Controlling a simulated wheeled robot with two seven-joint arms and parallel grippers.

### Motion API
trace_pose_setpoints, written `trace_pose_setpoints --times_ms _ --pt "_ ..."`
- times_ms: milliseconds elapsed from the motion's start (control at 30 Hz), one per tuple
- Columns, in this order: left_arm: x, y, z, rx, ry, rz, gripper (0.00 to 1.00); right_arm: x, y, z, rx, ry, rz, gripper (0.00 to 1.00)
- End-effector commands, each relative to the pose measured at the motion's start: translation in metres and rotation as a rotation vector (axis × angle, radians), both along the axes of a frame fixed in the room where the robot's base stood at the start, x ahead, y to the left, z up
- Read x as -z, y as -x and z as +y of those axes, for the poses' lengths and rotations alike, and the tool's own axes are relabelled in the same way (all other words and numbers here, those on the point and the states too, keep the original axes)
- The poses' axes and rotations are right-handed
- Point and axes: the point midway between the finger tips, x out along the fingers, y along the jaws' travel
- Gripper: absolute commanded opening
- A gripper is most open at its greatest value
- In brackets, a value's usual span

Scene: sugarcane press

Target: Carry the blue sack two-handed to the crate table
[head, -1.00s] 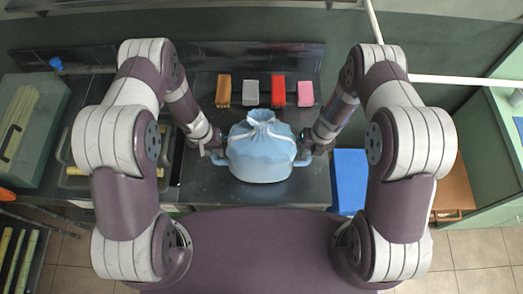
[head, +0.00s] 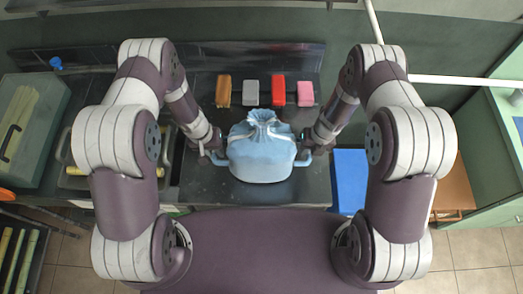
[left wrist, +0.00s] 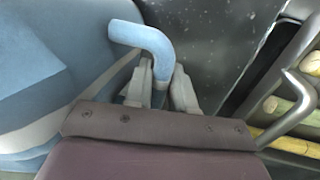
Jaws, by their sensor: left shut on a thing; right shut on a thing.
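The blue sack (head: 262,152), tied at its top, sits upright over the dark counter (head: 200,193) in the head view; I cannot tell whether its base touches the counter. It has a bent handle on each side. My left gripper (head: 216,156) is shut on the sack's left handle. In the left wrist view, the fingers (left wrist: 158,92) close around the blue handle (left wrist: 148,40), with the sack's side (left wrist: 45,60) at the left. My right gripper (head: 308,154) is shut on the right handle; its fingers are small and partly hidden in the head view.
Behind the sack stand an orange-brown block (head: 223,91), a grey block (head: 250,93), a red block (head: 279,91) and a pink block (head: 305,93). A blue box (head: 348,180) is right of the counter. A tray with cane (head: 73,171) is at the left. A brown stool (head: 455,190) is at the right.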

Motion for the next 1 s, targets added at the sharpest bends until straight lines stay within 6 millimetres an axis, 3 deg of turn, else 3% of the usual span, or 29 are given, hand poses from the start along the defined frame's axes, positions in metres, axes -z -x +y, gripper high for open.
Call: trace_pose_setpoints --times_ms 733,1000 --pt "-0.003 -0.002 0.001 -0.001 -0.001 -0.004 0.0 -0.002 -0.001 -0.001 0.001 0.001 -0.004 0.0" --pt "-0.029 -0.002 0.001 -0.002 -0.001 -0.004 0.0 -0.029 -0.001 -0.001 0.001 0.001 -0.003 0.0"
